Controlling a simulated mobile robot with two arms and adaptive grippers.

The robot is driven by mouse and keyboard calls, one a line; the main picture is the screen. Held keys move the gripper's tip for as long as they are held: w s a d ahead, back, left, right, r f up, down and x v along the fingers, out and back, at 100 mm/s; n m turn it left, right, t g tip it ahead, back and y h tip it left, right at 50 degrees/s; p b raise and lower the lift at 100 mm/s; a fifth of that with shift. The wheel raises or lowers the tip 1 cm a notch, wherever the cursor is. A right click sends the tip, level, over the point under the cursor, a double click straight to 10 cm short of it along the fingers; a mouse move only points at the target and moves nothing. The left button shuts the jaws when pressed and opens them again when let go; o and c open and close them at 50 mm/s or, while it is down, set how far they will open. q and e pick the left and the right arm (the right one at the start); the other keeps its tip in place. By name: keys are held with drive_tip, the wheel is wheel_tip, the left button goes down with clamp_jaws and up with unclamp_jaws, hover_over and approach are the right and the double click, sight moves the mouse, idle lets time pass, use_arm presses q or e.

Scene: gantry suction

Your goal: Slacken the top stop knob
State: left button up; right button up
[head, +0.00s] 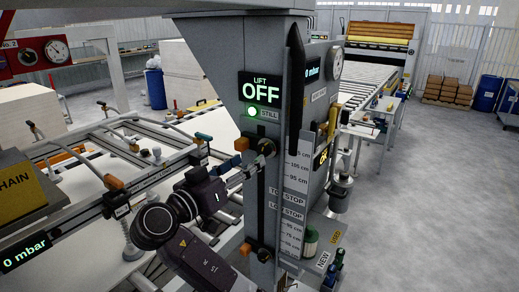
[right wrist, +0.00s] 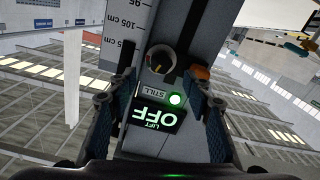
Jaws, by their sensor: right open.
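The top stop knob (head: 266,147) is a dark round knob on the slotted front of the grey column, with an orange block beside it. In the right wrist view the knob (right wrist: 161,60) shows its round end between the finger tips, with the orange block (right wrist: 200,72) to its right. My right gripper (head: 252,161) is at the column by the knob. In its wrist view the gripper (right wrist: 160,68) is open, one finger on each side of the knob, with gaps visible. Contact cannot be told. My left gripper is out of view.
The lift display (head: 262,93) reads OFF, with a green STILL lamp below. A lower stop knob (head: 263,254) sits further down the slot. A scale (head: 297,175) runs along the column's right face. A gantry frame with suction cups (head: 157,155) stands at left.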

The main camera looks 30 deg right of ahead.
sight(261, 152)
drive_tip(key=p+x, duration=0.3)
drive_tip(key=x, duration=0.2)
drive_tip(key=shift+w+d+r, duration=0.1)
drive_tip(key=shift+w+d, duration=0.05)
drive_tip(key=shift+d, duration=0.2)
drive_tip(key=shift+w+d, duration=0.25)
drive_tip(key=shift+d, duration=0.3)
drive_tip(key=shift+f, duration=0.25)
drive_tip(key=c, duration=1.1)
